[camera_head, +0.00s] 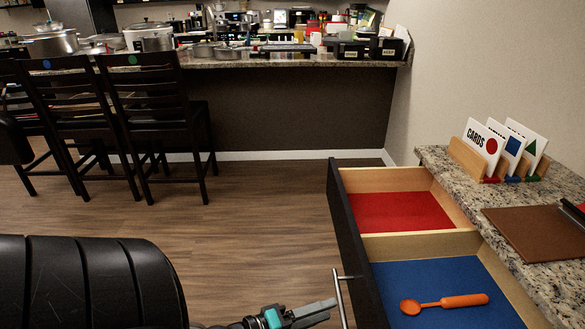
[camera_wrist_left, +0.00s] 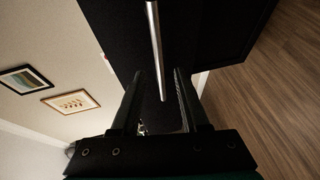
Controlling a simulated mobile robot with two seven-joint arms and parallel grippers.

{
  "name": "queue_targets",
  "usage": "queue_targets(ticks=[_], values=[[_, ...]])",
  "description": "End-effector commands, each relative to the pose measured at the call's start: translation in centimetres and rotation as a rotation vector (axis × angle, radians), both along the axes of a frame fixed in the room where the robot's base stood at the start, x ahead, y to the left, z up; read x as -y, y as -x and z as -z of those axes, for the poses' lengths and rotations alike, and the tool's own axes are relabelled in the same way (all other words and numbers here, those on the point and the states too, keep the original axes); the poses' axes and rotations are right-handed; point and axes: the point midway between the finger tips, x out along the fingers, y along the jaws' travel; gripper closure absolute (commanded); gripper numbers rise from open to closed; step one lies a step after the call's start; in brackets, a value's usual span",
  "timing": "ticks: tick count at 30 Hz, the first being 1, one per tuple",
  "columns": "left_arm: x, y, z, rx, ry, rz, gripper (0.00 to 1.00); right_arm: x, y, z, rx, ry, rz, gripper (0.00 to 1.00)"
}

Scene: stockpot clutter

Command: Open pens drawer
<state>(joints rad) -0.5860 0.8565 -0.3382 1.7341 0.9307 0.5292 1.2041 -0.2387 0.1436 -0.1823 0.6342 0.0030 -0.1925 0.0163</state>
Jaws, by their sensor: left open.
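A dark-fronted drawer (camera_head: 348,235) stands pulled out of the granite-topped counter on the right. It has a red-lined compartment (camera_head: 392,210) at the back and a blue-lined one (camera_head: 440,275) in front; no pens label shows. An orange spoon (camera_head: 445,303) lies in the blue part. The drawer's metal bar handle (camera_head: 341,300) also shows in the left wrist view (camera_wrist_left: 153,45). My left gripper (camera_head: 334,309) is open beside the handle. In the left wrist view, the bar's end lies between its two fingers (camera_wrist_left: 160,88), with no visible grip. My right gripper is out of view.
On the counter (camera_head: 553,275) stand a wooden card holder (camera_head: 466,158) with several cards and a brown board (camera_head: 535,235). Dark chairs (camera_head: 155,100) stand at the far left. The wooden floor (camera_head: 240,220) left of the drawer is clear.

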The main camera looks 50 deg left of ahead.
Motion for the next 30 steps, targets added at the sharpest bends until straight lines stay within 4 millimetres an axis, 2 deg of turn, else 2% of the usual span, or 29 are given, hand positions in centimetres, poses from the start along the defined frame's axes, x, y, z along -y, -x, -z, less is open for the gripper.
queue_targets(ticks=[1, 6, 12, 18, 30], values=[[-0.2, 1.0, -0.3, -0.005, -0.001, 0.002, 0.55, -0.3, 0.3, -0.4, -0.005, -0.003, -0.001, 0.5], [-1.0, 3.8, -0.9, -0.004, -0.002, 0.002, 0.55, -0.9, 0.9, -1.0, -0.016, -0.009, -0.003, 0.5], [-1.6, 5.9, -1.2, -0.001, -0.002, 0.001, 0.55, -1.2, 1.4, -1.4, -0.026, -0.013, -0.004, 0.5], [-1.8, 6.5, -1.3, 0.002, -0.001, 0.001, 0.55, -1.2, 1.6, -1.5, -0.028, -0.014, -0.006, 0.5], [-1.7, 6.5, -1.3, 0.001, -0.001, 0.0, 0.55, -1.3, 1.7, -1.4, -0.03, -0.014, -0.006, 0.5]])
